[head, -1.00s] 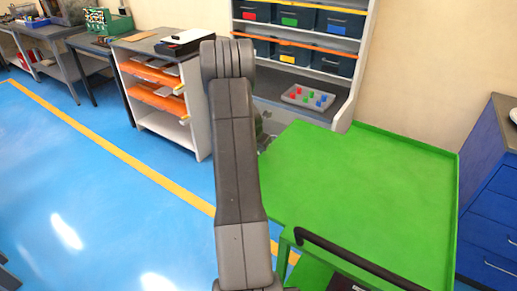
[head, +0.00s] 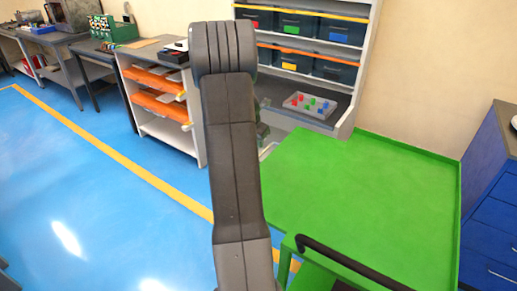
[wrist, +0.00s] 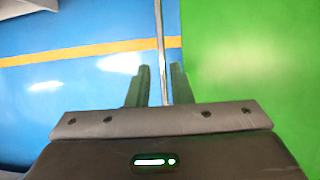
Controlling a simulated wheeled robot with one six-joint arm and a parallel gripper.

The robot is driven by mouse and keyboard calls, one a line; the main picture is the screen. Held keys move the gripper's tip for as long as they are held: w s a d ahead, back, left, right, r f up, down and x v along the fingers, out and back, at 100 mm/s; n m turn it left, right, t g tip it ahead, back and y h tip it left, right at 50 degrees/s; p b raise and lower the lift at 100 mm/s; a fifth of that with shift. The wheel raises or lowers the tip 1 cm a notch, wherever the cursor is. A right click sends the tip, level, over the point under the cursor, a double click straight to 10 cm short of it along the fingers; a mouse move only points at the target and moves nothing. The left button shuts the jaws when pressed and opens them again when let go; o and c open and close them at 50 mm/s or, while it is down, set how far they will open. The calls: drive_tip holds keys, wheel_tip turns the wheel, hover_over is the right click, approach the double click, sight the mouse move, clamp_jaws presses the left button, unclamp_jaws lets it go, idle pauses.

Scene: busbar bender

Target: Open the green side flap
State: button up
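The large green panel (head: 360,205) with a raised rim fills the lower right of the head view. It also fills the right side of the wrist view (wrist: 250,60). Which part of it is the side flap I cannot tell. A thin pale metal strip (wrist: 159,35) runs along the green's left edge in the wrist view. My gripper (wrist: 160,72) is open, one finger on each side of this strip. Contact with it cannot be made out. In the head view my arm hides most of the gripper; a short pale piece (head: 268,151) shows at the green edge.
A shelf rack with bins (head: 330,68) and a tray of coloured pieces (head: 310,105) stands behind. A black handrail (head: 345,262) is in front, blue drawers (head: 490,215) at right. Open blue floor (head: 90,200) lies left.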

drive_tip(key=shift+v, duration=1.95)
drive_tip(key=x, duration=1.4)
drive_tip(key=shift+s, duration=0.1)
